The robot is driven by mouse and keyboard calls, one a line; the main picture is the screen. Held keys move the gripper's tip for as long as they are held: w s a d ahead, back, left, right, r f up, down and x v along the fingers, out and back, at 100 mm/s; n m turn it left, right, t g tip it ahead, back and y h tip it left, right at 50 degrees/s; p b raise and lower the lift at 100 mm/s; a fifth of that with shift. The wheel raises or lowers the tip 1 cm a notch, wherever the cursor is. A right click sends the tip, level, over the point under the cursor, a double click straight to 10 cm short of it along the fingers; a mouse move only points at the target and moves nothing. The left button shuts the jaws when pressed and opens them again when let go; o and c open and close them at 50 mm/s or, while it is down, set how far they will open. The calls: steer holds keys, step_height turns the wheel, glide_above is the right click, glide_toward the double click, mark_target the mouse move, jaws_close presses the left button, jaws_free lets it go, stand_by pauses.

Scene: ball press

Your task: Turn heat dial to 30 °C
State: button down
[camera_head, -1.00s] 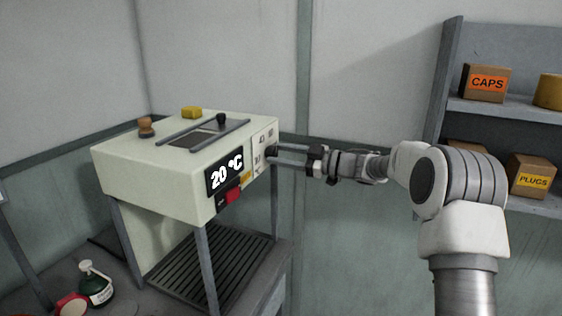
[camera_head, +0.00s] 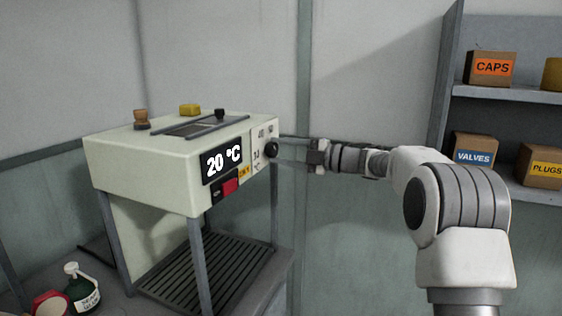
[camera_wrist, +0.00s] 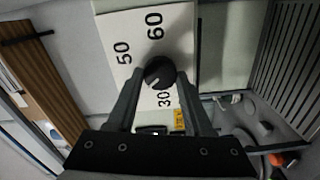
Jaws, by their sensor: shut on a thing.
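The black heat dial (camera_head: 271,149) is on the pale panel at the right end of the press (camera_head: 140,160). In the wrist view the dial (camera_wrist: 160,72) shows a small pale mark on its lower left, with 50, 60 and 30 printed around it. My gripper (camera_head: 278,149) reaches in from the right, one finger above and one below the dial. In the wrist view my gripper (camera_wrist: 160,76) is shut on the dial, a finger at each side. The scale's lower-left part is partly hidden.
A red button (camera_head: 230,187) sits below the display. A green bottle (camera_head: 82,288) stands on the bench at lower left. Shelves at the right hold boxes marked CAPS (camera_head: 491,69), VALVES (camera_head: 474,149) and PLUGS (camera_head: 540,166). The wall behind my arm is clear.

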steer(key=n+b, duration=0.1)
steer(key=n, duration=0.1)
steer(key=n+b, duration=0.4)
steer(key=shift+f, duration=0.25)
steer(key=shift+r+n+b, duration=0.15)
steer(key=shift+n+b, duration=1.15)
steer(key=shift+n, duration=0.6)
steer(key=shift+r, duration=0.1)
steer(key=shift+c, duration=1.5)
jaws_free()
steer(key=v, duration=0.7)
steer(key=shift+d+p, duration=0.25)
steer(key=shift+p, duration=0.05)
